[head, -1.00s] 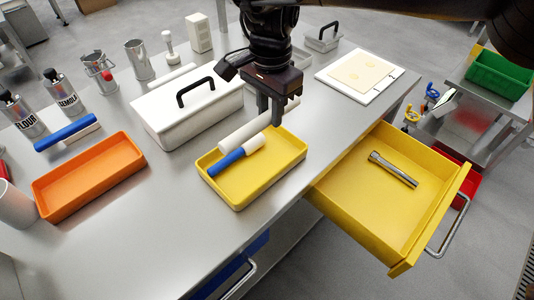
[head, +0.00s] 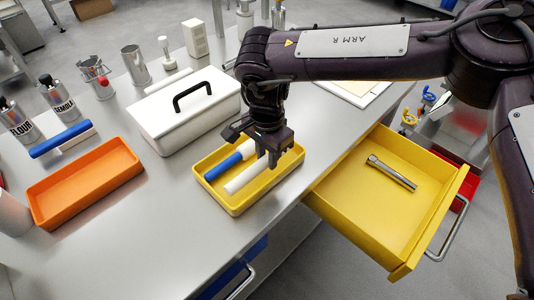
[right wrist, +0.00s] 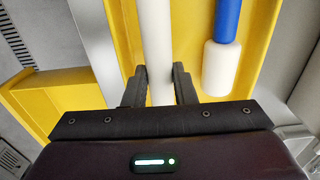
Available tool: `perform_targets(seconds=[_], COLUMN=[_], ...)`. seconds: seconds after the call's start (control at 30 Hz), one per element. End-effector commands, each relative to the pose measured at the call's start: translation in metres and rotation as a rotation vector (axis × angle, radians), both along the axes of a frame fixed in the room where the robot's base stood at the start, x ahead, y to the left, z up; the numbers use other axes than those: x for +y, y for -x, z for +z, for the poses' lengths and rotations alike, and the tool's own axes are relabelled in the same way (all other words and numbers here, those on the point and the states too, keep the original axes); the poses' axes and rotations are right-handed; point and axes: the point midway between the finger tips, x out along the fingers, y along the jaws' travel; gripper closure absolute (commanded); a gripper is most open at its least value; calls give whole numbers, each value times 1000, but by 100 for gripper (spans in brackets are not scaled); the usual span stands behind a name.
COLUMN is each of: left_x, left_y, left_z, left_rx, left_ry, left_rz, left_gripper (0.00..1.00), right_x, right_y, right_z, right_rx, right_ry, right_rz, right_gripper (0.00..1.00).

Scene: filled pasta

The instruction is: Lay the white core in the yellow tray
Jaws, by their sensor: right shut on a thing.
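The white core (head: 244,180) is a plain white rod. It lies along the length of the yellow tray (head: 238,210), inside its rim; I cannot tell whether it touches the tray floor. My right gripper (head: 272,158) is low over the tray and shut on the core. In the right wrist view, the core (right wrist: 157,45) runs between the two fingers (right wrist: 160,88). A blue rod with a white end (head: 225,164) lies in the tray beside the core, apart from it. My left gripper is not in view.
The open yellow drawer (head: 350,225) holds a metal tool (head: 391,173), right of the tray. A white lidded box (head: 190,120) stands behind the tray. An orange tray (head: 85,185) is at the left. Bare steel worktop lies between the trays.

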Motion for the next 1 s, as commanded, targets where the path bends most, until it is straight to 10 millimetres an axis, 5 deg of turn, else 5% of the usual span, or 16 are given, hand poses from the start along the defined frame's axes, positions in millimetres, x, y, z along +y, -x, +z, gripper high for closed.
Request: perform_targets(seconds=[0.57, 0.6, 0.73, 1.0], left_x=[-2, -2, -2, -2], left_y=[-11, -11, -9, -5], left_z=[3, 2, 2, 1], left_rx=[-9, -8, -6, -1], left_ry=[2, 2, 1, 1], left_rz=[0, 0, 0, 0], left_gripper=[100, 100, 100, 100], right_x=[0, 0, 0, 0], right_y=[0, 0, 0, 0], right_z=[-11, -11, -11, -11], right_rx=[0, 1, 0, 0], right_ry=[-1, -1, 0, 0], right_rz=[0, 0, 0, 0], right_gripper=[99, 71, 54, 54])
